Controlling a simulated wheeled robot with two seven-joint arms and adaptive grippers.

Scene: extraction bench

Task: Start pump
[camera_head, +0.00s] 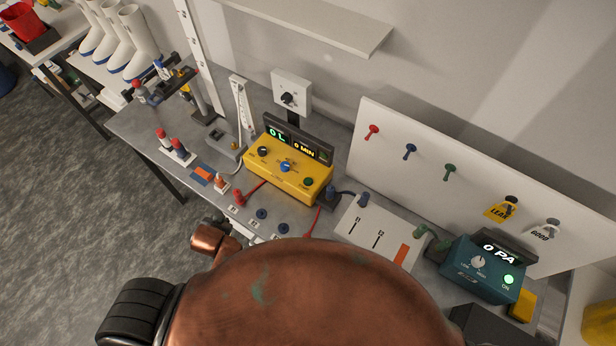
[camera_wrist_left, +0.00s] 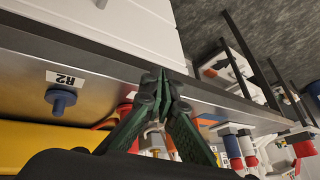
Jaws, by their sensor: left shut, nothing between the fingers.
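A yellow box (camera_head: 290,172) on the bench, likely the pump, has black, blue and green knobs on its sloped face. Its displays (camera_head: 296,142) read "0 L" and "0 MIN". The green knob (camera_head: 308,181) is on its right side. My left gripper (camera_wrist_left: 162,84) shows in the left wrist view with its dark green fingers together and nothing between them. It is over the bench's front edge, near the blue peg (camera_wrist_left: 61,100) beside the label "R2". A yellow surface (camera_wrist_left: 30,143) shows at lower left there. In the head view I cannot make out the fingers; my copper arm hides the front of the bench.
A teal box (camera_head: 484,269) reading "0 PA" has a lit green "ON" button. A white panel (camera_head: 375,230) with two slots stands between the boxes. A white board (camera_head: 425,150) with coloured pegs is behind. Red-capped items (camera_head: 177,150) stand at the left.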

